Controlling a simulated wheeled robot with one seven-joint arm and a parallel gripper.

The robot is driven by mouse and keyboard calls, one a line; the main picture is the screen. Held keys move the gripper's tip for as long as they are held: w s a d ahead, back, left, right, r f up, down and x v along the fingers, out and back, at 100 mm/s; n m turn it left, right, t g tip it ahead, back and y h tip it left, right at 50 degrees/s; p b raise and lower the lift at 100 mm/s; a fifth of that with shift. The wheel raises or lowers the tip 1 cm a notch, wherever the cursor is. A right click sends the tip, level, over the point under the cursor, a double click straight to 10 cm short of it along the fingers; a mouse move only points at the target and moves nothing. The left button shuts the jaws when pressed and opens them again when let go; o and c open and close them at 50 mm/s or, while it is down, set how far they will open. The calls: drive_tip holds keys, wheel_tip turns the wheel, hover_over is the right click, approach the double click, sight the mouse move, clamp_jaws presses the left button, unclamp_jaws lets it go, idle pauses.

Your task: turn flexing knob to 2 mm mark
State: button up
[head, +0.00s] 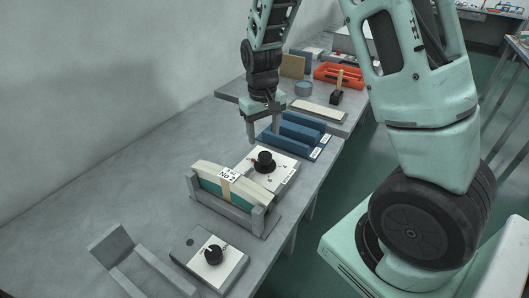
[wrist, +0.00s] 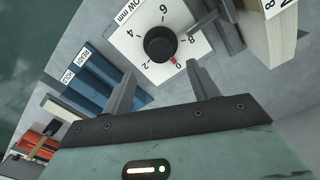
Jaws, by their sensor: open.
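The dial with a black knob (wrist: 160,44) fills the top middle of the wrist view, on a white plate (wrist: 135,35) marked 0, 2, 4, 6 and 8, with a partly cut-off label ending in "mm". A red pointer (wrist: 173,60) at the knob's edge points at or very near 0. In the head view this knob (head: 265,157) sits on its white plate between the blue blocks and the No 2 stack. My gripper (head: 263,136) is open and empty, pointing down. In the wrist view its fingertips (wrist: 160,72) are spread just short of the knob, not around it.
Blue slotted blocks (head: 292,133) with white labels stand beside the dial. A pale stack labelled No 2 (head: 232,188) sits in a grey holder on the other side. A second black knob (head: 212,254) is nearer the front. The bench (head: 120,190) along the wall is clear.

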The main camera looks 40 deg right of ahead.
sight(265, 154)
wheel_tip(265, 154, down, 8)
drive_tip(key=shift+d+f, duration=0.1)
idle(0.4)
drive_tip(key=c, duration=1)
